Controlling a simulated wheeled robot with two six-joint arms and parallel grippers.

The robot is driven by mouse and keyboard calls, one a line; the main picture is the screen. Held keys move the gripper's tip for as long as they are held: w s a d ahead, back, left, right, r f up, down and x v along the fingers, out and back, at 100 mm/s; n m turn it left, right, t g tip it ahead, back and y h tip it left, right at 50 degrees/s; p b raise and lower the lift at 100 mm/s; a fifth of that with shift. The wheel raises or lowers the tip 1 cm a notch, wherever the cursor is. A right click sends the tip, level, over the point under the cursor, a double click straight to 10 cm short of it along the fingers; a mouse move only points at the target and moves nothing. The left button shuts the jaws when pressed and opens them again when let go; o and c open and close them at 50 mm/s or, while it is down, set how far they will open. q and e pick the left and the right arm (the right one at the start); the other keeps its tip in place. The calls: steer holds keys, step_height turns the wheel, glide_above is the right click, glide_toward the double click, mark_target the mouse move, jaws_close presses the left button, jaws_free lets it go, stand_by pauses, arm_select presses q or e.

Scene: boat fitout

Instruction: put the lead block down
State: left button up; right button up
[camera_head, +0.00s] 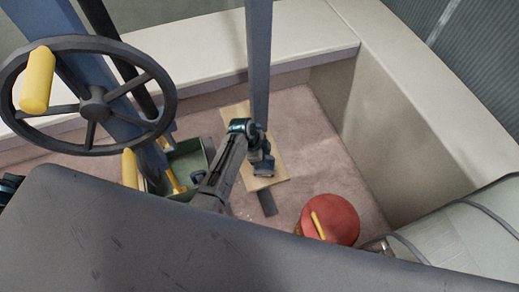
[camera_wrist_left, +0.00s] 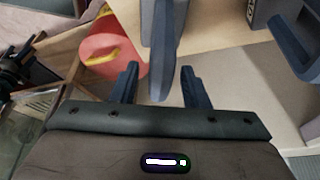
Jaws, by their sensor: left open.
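My left gripper (camera_head: 263,167) is low over a pale wooden board (camera_head: 278,177) on the floor. In the left wrist view its two fingers (camera_wrist_left: 160,88) are spread apart. A grey-blue bar (camera_wrist_left: 161,45) shows between them; I cannot tell if it touches them or what it is. A dark flat strip (camera_head: 267,203) lies by the board's near end. It may be the lead block, but I cannot tell for sure. My right gripper is not in view.
A red bucket-like container (camera_head: 337,220) with a yellow handle stands right of the board; it also shows in the left wrist view (camera_wrist_left: 108,48). A green crate (camera_head: 188,161) is left. A dark handwheel (camera_head: 95,103) and a blue post (camera_head: 258,60) rise nearby.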

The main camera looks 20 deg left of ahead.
arm_select(q)
steer(key=b+v, duration=0.1)
steer(key=v, duration=1)
steer(key=w+a+r+n+t+y, duration=0.1)
steer(key=w+a+n+t+y, duration=0.15)
steer(key=a+n+t, duration=0.5)
steer(key=s+a+f+n+g+y, duration=0.15)
steer(key=s+f, duration=0.35)
steer(key=f, duration=0.5)
steer(key=s+a+f+n+g, duration=0.1)
steer(key=s+f+n, duration=0.3)
steer(key=f, duration=0.7)
steer(key=s+a+f+g, duration=0.1)
steer(key=s+a+f, duration=0.1)
steer(key=s+f, duration=0.65)
steer(key=s+a+f+g, duration=0.1)
steer(key=s+a+f, duration=0.1)
steer(key=s+f, duration=0.65)
steer(key=s+a+f+n+g, duration=0.1)
steer(key=s+f, duration=0.1)
steer(key=s, duration=0.8)
steer(key=s+a+f+n+g+y, duration=0.1)
steer(key=s+f, duration=0.2)
steer(key=s, duration=0.8)
steer(key=shift+g, duration=0.4)
